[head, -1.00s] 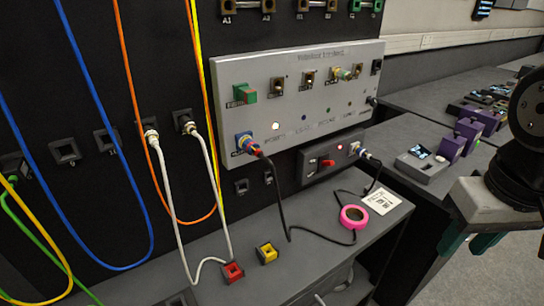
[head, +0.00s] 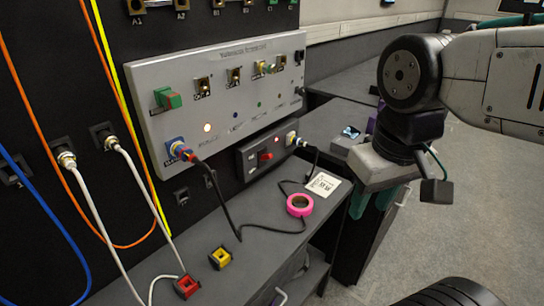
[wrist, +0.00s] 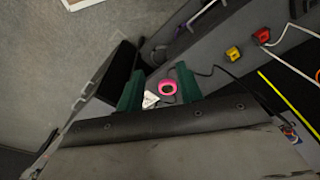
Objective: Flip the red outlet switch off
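The red outlet switch (head: 265,156) sits on the front of a dark outlet box (head: 248,172), below the grey panel. A black plug with a white and blue end is in the box to its right. I cannot tell the switch's position. My gripper (head: 373,202) hangs to the right of the box, apart from it, with green fingers pointing down. In the wrist view my gripper (wrist: 159,88) is open, with a clear gap between the fingers and nothing held. The switch is not discernible in the wrist view.
The grey panel (head: 215,90) carries several connectors and a lit lamp. A pink tape roll (head: 299,205), a white card (head: 323,184), a black cable, a yellow block (head: 220,257) and a red block (head: 186,287) lie on the shelf. White, orange and blue cables hang at left. Floor is clear at right.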

